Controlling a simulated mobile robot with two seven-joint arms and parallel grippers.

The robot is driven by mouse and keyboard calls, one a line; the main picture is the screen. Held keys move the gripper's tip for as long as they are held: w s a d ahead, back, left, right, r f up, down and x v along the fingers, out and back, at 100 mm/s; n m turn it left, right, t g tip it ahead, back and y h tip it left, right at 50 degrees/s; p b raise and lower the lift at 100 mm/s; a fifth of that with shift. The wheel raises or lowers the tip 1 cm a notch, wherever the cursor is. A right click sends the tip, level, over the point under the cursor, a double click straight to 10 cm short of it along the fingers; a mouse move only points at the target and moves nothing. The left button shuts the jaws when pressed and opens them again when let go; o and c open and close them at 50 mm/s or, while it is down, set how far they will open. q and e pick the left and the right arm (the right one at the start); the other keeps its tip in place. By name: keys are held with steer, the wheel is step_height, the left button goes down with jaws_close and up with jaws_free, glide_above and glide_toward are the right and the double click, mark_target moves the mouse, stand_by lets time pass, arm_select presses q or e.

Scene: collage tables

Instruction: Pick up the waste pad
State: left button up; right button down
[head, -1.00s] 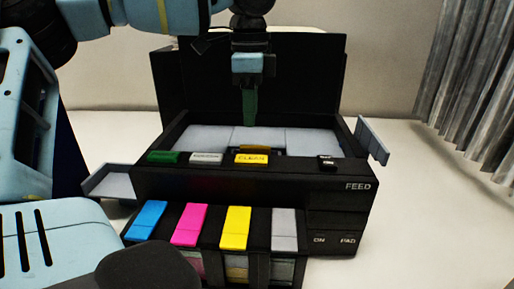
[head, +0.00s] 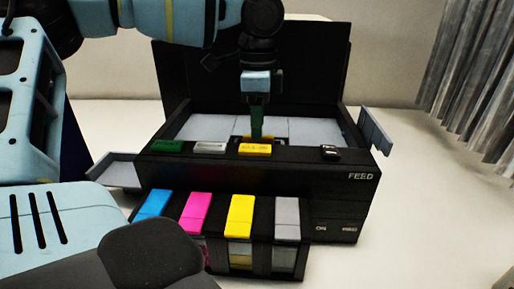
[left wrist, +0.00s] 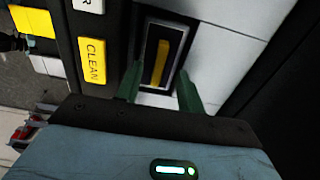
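The likely waste pad, a dark block with a yellow bar (left wrist: 158,62) on top, sits in a black-rimmed slot among light grey panels inside the open printer (head: 350,160). In the head view only a yellow sliver of it shows behind the yellow CLEAN button (head: 255,148). My left gripper (left wrist: 158,72) points down over the slot. Its green fingers are apart, one on each side of the block, with nothing clearly held. In the head view the left gripper (head: 257,132) reaches into the printer bed. My right gripper is not in view.
The raised black lid (head: 310,75) stands behind the gripper. A front rack holds blue (head: 155,203), magenta (head: 195,210), yellow (head: 240,215) and grey (head: 287,215) cartridges. Grey flaps stick out at the left (head: 115,170) and right (head: 376,130). The white table (head: 440,220) is clear at right.

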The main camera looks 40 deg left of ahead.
arm_select(q)
steer(key=shift+d+f, duration=0.1)
steer(key=shift+f, duration=1.3)
jaws_close()
step_height(320, 180, up, 10)
